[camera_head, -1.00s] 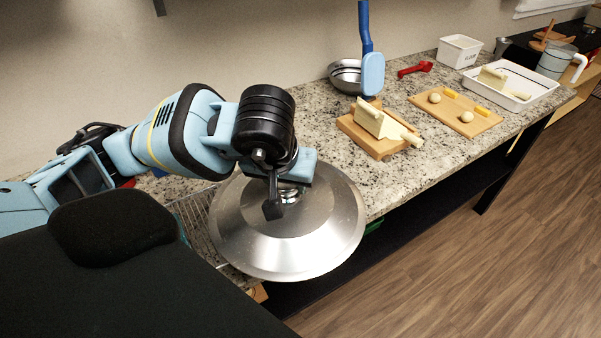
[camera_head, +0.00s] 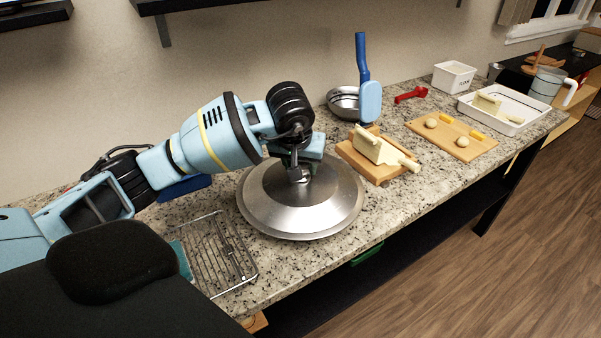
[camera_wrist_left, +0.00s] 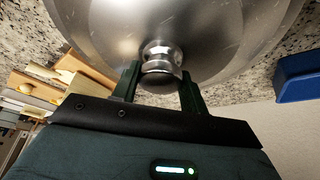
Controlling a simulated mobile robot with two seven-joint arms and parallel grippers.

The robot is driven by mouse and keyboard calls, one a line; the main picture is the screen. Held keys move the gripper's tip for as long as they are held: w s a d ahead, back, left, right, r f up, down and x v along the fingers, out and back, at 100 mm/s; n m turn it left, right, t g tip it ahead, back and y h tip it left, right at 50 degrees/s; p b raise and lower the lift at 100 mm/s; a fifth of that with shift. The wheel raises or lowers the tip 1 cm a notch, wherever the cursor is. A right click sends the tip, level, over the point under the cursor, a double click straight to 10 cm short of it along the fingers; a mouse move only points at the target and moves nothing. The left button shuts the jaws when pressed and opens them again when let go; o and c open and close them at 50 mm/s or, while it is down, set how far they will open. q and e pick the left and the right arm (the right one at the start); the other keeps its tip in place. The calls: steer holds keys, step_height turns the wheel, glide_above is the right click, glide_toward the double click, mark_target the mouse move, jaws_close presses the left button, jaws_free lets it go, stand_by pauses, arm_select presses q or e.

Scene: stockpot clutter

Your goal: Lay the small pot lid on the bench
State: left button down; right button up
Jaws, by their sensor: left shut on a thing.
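The pot lid (camera_head: 335,205) is a round shiny steel disc with a raised middle and a knob (camera_wrist_left: 161,58). In the head view it is knob up and roughly level over the granite bench (camera_head: 300,262), right of the wire rack. My left gripper (camera_head: 302,172) is above it, with its fingers closed on either side of the knob in the left wrist view. I cannot tell whether the rim touches the bench or hovers just over it. My right gripper is not in view.
The wire rack (camera_head: 222,262) lies left of the lid. A board with a pale block (camera_head: 376,148) is close on the right, and a steel bowl (camera_head: 343,100) with a blue-handled tool (camera_head: 370,100) stands behind. Bare granite shows in front of the lid.

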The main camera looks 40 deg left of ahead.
mark_target(296, 189)
arm_select(q)
steer(key=shift+w+a+r, duration=0.1)
steer(key=shift+w+a, duration=0.05)
steer(key=shift+w, duration=0.1)
steer(key=shift+w+f, duration=0.15)
steer(key=shift+f, duration=1.65)
steer(key=shift+f, duration=0.15)
steer(key=c, duration=0.8)
jaws_free()
steer(key=shift+o, duration=0.2)
steer(key=shift+r, duration=0.5)
steer(key=v, duration=1.1)
steer(key=shift+s+p, duration=0.25)
steer(key=shift+p, duration=0.2)
